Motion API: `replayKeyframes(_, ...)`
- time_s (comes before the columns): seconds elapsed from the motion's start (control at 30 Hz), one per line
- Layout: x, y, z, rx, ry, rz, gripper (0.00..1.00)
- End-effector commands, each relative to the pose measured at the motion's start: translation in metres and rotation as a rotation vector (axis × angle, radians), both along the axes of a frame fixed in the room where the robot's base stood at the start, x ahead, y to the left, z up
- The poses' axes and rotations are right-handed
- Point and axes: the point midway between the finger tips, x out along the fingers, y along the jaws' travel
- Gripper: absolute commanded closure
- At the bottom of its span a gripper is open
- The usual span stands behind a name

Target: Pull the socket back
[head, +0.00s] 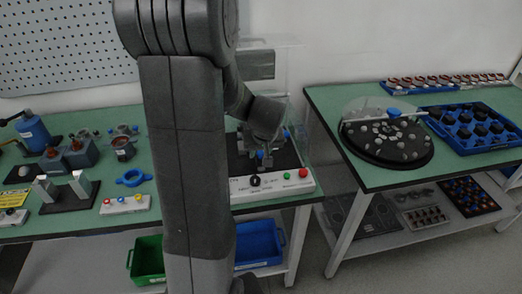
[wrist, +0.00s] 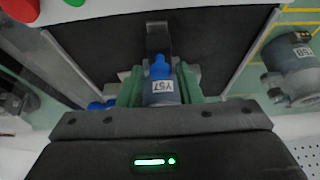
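My gripper (wrist: 160,90) reaches down over the dark test station (head: 283,160) in the head view, where the fingertips are too small to make out. In the wrist view a grey part labelled Y57 (wrist: 162,92) with a blue piece (wrist: 160,67) on top lies between two green finger-like pieces. They stand close on both sides of it. I cannot tell whether they press on it. A dark upright bar (wrist: 158,38) stands just beyond the blue piece, against the dark plate (wrist: 105,50). I cannot tell for sure which of these is the socket.
The station's white front panel (head: 272,190) carries black, green and red buttons. A grey labelled part (wrist: 293,70) stands to the right in the wrist view. A green bin (head: 148,262) and a blue bin (head: 258,245) sit below. A second table (head: 350,95) stands right, across a gap.

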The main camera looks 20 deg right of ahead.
Motion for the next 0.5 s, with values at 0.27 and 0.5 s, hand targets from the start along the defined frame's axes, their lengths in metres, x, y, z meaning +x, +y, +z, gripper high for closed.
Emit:
replayKeyframes(0.27,-0.010,0.002,0.026,0.000,-0.001,0.000,0.68)
replayKeyframes(0.5,-0.020,0.005,0.048,-0.001,-0.001,0.000,0.68)
